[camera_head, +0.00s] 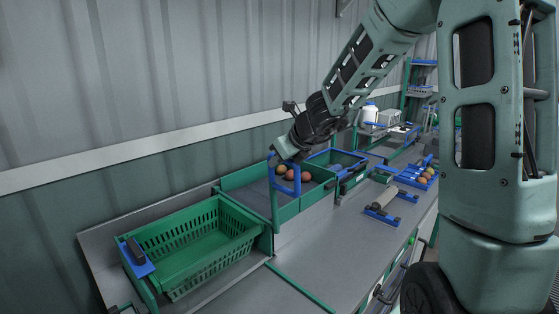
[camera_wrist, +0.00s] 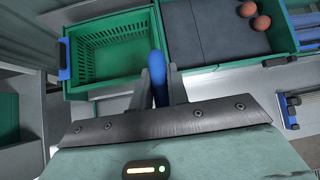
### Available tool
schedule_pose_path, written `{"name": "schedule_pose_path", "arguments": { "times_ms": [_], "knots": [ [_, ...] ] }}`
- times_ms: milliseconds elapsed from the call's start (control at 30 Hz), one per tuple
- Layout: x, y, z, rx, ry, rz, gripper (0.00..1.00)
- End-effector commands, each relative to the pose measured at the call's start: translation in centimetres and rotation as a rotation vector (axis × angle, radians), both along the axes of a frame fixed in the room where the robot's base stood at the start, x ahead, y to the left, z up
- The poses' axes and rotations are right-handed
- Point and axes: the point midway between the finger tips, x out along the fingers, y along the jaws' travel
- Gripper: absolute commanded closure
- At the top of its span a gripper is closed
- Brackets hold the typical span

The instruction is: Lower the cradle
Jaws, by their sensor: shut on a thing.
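My gripper (camera_head: 281,158) is at the blue handle (camera_head: 297,181) of a green frame beside the bins. In the wrist view my gripper (camera_wrist: 161,82) has its two fingers shut on the blue handle (camera_wrist: 159,66), which stands up between them. A green slatted crate (camera_head: 205,238) sits on a grey support just left of the handle; it is empty, and also shows in the wrist view (camera_wrist: 112,45). I cannot tell which part is the cradle. Part of the handle is hidden behind my fingers.
A corrugated wall runs behind.

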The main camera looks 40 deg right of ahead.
Motion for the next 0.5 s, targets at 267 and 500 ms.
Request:
{"name": "schedule_pose_path", "arguments": {
  "times_ms": [267, 500],
  "knots": [
    [-0.03, 0.51, -0.1, 0.006, 0.002, 0.009, 1.0],
    [-0.03, 0.4, -0.09, 0.005, 0.001, 0.008, 0.62]
  ]
}}
